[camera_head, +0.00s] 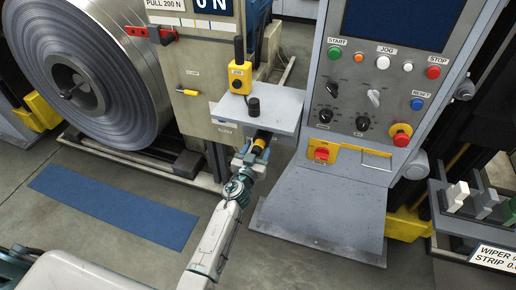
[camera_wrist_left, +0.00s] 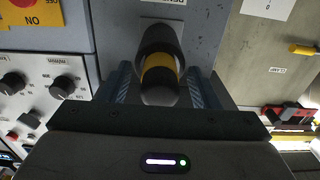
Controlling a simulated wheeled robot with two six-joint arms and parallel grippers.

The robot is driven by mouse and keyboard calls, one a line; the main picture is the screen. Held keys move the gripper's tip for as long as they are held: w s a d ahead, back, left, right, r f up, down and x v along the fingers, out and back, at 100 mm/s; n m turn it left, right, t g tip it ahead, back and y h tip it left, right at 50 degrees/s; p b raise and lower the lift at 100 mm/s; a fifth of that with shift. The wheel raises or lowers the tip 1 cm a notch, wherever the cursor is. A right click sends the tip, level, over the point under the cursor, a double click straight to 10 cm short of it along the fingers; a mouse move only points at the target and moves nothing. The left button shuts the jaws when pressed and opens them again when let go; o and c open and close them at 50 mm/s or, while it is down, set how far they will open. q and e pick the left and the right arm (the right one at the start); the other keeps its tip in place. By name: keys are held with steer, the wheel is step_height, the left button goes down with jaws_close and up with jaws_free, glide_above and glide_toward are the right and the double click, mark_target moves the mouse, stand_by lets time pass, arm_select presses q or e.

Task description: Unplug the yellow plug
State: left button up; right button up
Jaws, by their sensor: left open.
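The yellow plug (camera_head: 259,143) is a dark cylinder with a yellow band, at the front of a grey box under a small shelf. In the left wrist view the plug (camera_wrist_left: 158,75) points toward the camera out of a dark round socket (camera_wrist_left: 160,38) in a grey plate. My left gripper (camera_head: 250,157) has reached the plug from below. In the wrist view its open blue-grey fingers (camera_wrist_left: 160,92) stand on either side of the plug, with gaps visible. The plug's inner end is hidden in the socket. My right gripper is not in view.
The grey shelf (camera_head: 284,108) above the plug carries a yellow box with a black button (camera_head: 240,76) and a black knob (camera_head: 253,107). A control console (camera_head: 372,110) stands close on the right. A large steel coil (camera_head: 95,75) is at left. Floor around the blue mat (camera_head: 115,205) is clear.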

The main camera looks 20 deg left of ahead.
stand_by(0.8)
arm_select(q)
steer(key=shift+c, duration=0.7)
jaws_close()
steer(key=shift+s, duration=0.15)
steer(key=shift+s+a+p, duration=0.1)
steer(key=shift+s+p, duration=0.4)
steer(key=shift+s, duration=2.35)
